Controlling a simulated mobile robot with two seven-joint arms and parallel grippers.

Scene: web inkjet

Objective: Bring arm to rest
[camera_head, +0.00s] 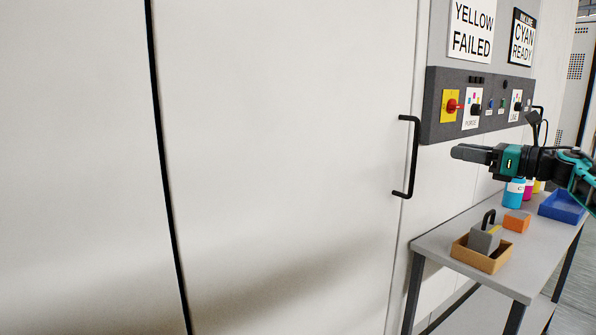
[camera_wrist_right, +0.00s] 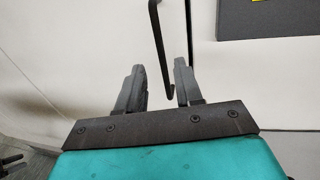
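My right gripper (camera_head: 456,153) reaches in from the right, level, in front of the control panel side of the machine. In the right wrist view the right gripper (camera_wrist_right: 160,75) has its two dark fingers apart with nothing between them. The black door handle (camera_head: 413,157) is left of the fingertips in the head view, apart from them. The handle (camera_wrist_right: 160,45) also shows beyond the finger gap in the wrist view. My left gripper is not in view.
A grey table (camera_head: 440,243) below my right arm holds a wooden tray (camera_head: 482,260) with a grey handled block, an orange block (camera_head: 517,221), colored bottles (camera_head: 513,194) and a blue bin (camera_head: 562,207). A dark control panel (camera_head: 435,105) is behind. The large white door (camera_head: 280,150) looks shut.

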